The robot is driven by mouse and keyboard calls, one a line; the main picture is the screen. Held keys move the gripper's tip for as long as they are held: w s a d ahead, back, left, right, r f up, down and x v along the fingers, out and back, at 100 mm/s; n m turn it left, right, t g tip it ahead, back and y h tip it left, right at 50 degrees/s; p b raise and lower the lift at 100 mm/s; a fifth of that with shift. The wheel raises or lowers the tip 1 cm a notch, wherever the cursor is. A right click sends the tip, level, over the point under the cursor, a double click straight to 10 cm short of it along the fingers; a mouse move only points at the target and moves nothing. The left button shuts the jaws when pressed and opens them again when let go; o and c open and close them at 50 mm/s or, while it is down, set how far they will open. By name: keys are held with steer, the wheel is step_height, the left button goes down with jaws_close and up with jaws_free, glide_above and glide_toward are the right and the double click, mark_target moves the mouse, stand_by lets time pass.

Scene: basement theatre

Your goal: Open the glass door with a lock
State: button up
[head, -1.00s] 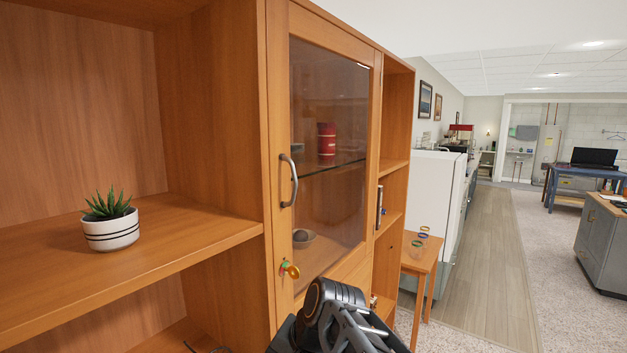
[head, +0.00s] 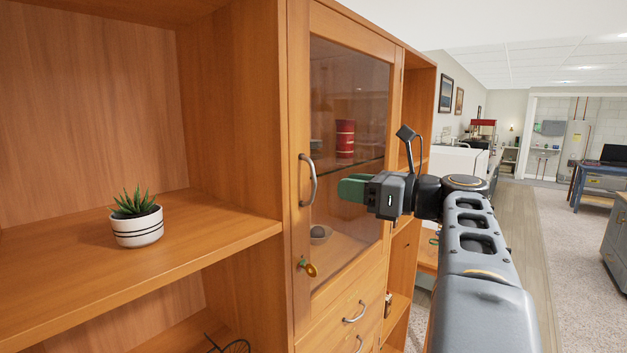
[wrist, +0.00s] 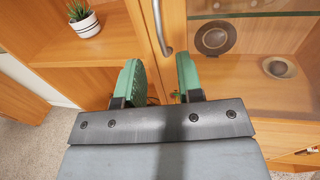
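The glass door (head: 345,130) is in the orange-brown wooden cabinet and looks shut. Its curved grey handle (head: 308,180) is on the door's left side; it also shows in the wrist view (wrist: 158,28). Below the handle, a brass-coloured key (head: 310,270) with a green part sits at the lock. My gripper (head: 352,187) is in front of the glass, right of the handle in the head view. In the wrist view its two green fingers (wrist: 158,65) are apart with nothing between them, and the handle lies beyond their tips.
An open shelf (head: 200,235) on the left holds a potted plant (head: 136,218). A red can (head: 345,138) and a bowl (head: 320,233) are behind the glass. Drawers (head: 345,310) are below the door. Open floor (head: 560,240) lies to the right.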

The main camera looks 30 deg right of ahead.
mark_target(314, 201)
steer(key=p+x, duration=0.1)
steer(key=x, duration=0.7)
steer(key=shift+w+a, duration=0.1)
steer(key=shift+w, duration=0.05)
steer(key=shift+c, duration=0.4)
jaws_close()
